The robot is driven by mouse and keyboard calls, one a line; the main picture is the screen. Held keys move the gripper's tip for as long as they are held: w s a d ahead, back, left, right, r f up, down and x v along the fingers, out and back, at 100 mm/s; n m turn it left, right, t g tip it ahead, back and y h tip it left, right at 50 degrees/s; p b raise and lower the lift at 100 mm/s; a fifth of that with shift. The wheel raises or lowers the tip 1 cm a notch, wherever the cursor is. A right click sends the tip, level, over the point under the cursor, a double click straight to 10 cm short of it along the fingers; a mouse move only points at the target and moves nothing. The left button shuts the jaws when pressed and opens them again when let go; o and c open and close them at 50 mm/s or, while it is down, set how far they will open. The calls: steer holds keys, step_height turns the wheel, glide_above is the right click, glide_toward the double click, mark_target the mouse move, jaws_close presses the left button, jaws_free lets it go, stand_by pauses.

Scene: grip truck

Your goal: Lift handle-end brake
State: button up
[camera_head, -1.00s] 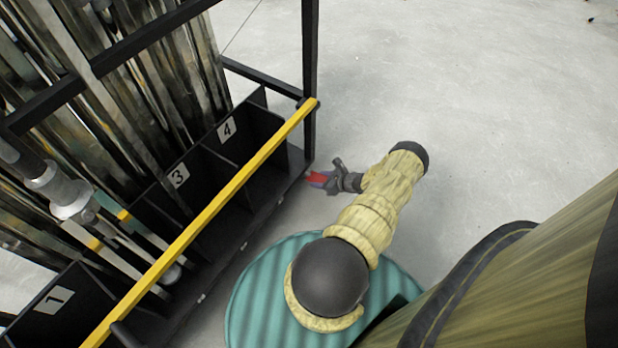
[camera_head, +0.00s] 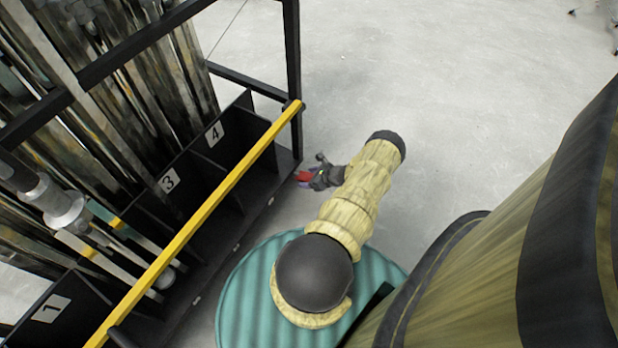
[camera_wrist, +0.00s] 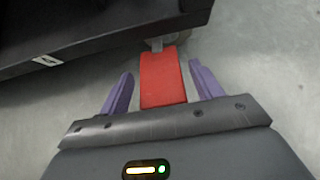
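The brake is a red pedal (camera_wrist: 162,77) at a caster under the cart's corner. In the wrist view it lies between the two purple fingers of my gripper (camera_wrist: 162,88), with a gap of floor on each side. The fingers are open and do not visibly touch it. In the head view the red pedal (camera_head: 304,176) shows small beside my gripper (camera_head: 307,184), low at the near right corner of the cart.
The grip truck (camera_head: 262,205) fills the left, with numbered bins, metal stands and a yellow bar (camera_head: 200,218) along its near edge. Its black base edge (camera_wrist: 95,50) is close ahead of the fingers. Grey floor (camera_head: 450,110) is clear to the right.

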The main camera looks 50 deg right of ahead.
steer(key=shift+s+r, duration=0.1)
steer(key=p+v, duration=0.6)
steer(key=v, duration=1.1)
steer(key=shift+s+p, duration=0.15)
steer(key=shift+p, duration=0.2)
steer(key=shift+a, duration=0.1)
